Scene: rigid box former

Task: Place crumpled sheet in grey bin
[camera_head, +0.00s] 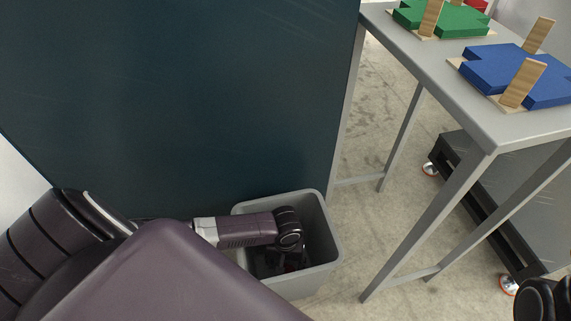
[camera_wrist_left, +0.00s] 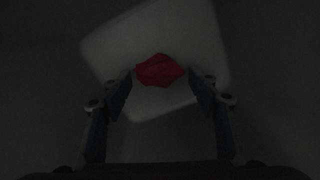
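The grey bin (camera_head: 325,235) stands on the floor against the dark panel. My left arm reaches over its left rim, and my left gripper (camera_head: 283,264) points down inside it, dark and hard to make out in the head view. In the dim left wrist view, the left gripper (camera_wrist_left: 160,76) has its two fingers spread apart. The red crumpled sheet (camera_wrist_left: 160,70) shows between and beyond the fingertips, against the paler bin floor (camera_wrist_left: 205,40). Small gaps show between the sheet and each fingertip. The sheet cannot be made out in the head view.
A grey table (camera_head: 480,115) at the right holds a green flat piece (camera_head: 455,20) and a blue flat piece (camera_head: 490,68) with wooden blocks. A dark wheeled cart (camera_head: 500,200) stands beneath. The large dark panel (camera_head: 180,100) rises behind the bin. Floor right of the bin is clear.

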